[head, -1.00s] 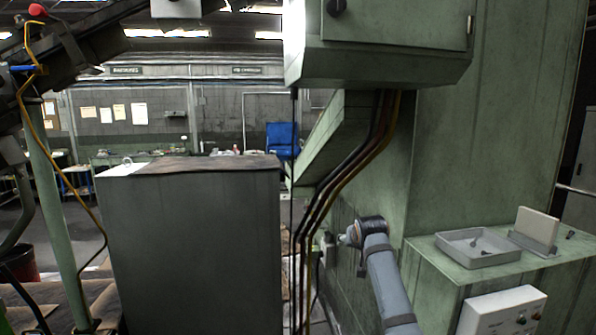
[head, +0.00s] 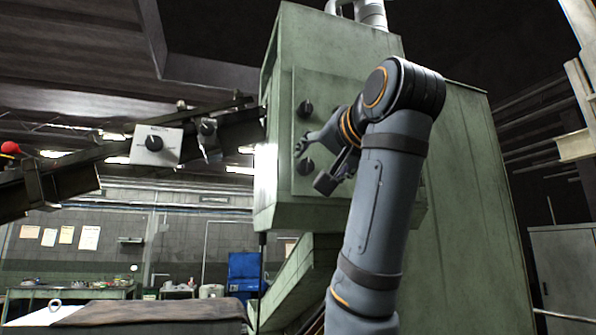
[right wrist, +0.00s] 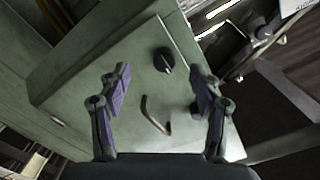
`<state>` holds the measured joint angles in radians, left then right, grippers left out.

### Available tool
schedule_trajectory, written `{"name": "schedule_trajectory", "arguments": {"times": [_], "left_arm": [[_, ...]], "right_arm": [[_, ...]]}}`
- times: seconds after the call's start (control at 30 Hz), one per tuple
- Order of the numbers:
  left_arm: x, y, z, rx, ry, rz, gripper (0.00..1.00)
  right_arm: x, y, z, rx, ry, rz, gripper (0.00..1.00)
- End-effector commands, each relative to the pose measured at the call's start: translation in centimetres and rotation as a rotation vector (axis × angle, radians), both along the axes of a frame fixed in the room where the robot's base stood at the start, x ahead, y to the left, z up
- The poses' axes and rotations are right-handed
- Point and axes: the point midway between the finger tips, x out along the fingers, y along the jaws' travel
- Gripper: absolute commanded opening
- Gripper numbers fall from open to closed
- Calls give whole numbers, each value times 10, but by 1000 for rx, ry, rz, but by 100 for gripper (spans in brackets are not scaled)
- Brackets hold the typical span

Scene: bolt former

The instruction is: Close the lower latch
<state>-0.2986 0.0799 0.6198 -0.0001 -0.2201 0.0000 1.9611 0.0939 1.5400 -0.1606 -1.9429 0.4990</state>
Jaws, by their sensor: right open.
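The lower latch is a dark round knob (head: 305,166) on the door of the green cabinet (head: 385,60). The upper latch, a similar dark knob (head: 304,108), sits above it. In the right wrist view my right gripper (right wrist: 161,82) is open and empty, with the lower knob (right wrist: 164,60) seen just beyond and between the fingertips. A curved dark handle (right wrist: 153,115) also shows between the fingers. The other knob (right wrist: 197,108) is partly behind one finger. My left gripper is out of view.
A dark conveyor (head: 80,178) with a grey control box (head: 157,144) runs up to the cabinet's left side. A tall green housing (head: 475,200) rises behind my right arm.

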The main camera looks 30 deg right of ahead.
Motion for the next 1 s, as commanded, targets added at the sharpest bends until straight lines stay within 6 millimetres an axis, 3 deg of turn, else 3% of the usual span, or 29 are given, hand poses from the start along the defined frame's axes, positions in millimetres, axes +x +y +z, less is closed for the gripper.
{"name": "schedule_trajectory", "arguments": {"times": [0.1, 0.3, 0.47, 0.63, 1.0], "left_arm": [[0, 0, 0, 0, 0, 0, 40], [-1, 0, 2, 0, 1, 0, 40], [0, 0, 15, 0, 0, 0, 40], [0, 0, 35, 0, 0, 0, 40], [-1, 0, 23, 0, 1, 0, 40]], "right_arm": [[-17, 0, 15, 14, -26, -1, 64], [-13, -2, 17, 16, -27, -1, 64], [17, -9, 19, 14, -21, -1, 64], [65, -20, 20, 15, -20, -2, 64], [64, -20, 14, 716, -195, -9, 64]]}}
